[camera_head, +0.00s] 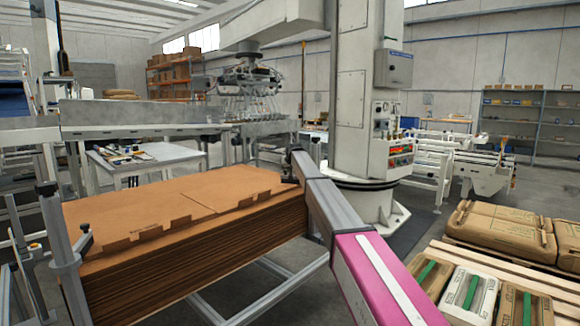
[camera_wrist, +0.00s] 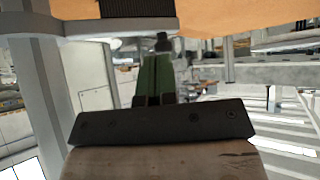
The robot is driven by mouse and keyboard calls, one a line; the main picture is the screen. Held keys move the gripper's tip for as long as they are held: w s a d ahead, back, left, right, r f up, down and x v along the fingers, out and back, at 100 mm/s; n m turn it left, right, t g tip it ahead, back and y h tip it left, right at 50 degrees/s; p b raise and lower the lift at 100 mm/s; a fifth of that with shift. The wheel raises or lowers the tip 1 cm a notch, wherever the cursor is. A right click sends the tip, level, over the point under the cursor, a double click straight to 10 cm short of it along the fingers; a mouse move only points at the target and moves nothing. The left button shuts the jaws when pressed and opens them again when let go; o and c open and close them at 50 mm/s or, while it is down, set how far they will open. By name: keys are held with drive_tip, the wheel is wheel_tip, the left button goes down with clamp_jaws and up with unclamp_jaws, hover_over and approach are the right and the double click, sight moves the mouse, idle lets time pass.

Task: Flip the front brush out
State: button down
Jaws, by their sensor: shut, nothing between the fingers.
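In the wrist view a black finely ribbed strip (camera_wrist: 140,8), which looks like the brush, sits at the top edge against a grey bracket (camera_wrist: 115,28). Most of it is cut off by the frame, so I cannot tell its angle. My gripper (camera_wrist: 156,60) shows as green fingers, shut and empty, below the bracket and apart from the strip. A small black knob (camera_wrist: 163,42) shows just beyond the fingertips; I cannot tell if they touch. In the head view I cannot clearly make out the brush or my fingertips.
A tall stack of brown cardboard sheets (camera_head: 160,200) fills the lower left of the head view. A grey post (camera_head: 60,240) stands at its left corner; a grey post (camera_wrist: 45,90) also shows in the wrist view. Filled sacks (camera_head: 500,232) lie on the right.

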drive_tip(key=w+a+f, duration=0.1)
drive_tip(key=w+f, duration=0.1)
drive_tip(key=w, duration=0.3)
drive_tip(key=shift+w+a+f, duration=0.2)
drive_tip(key=shift+w+a, duration=0.15)
drive_tip(key=shift+a, duration=0.05)
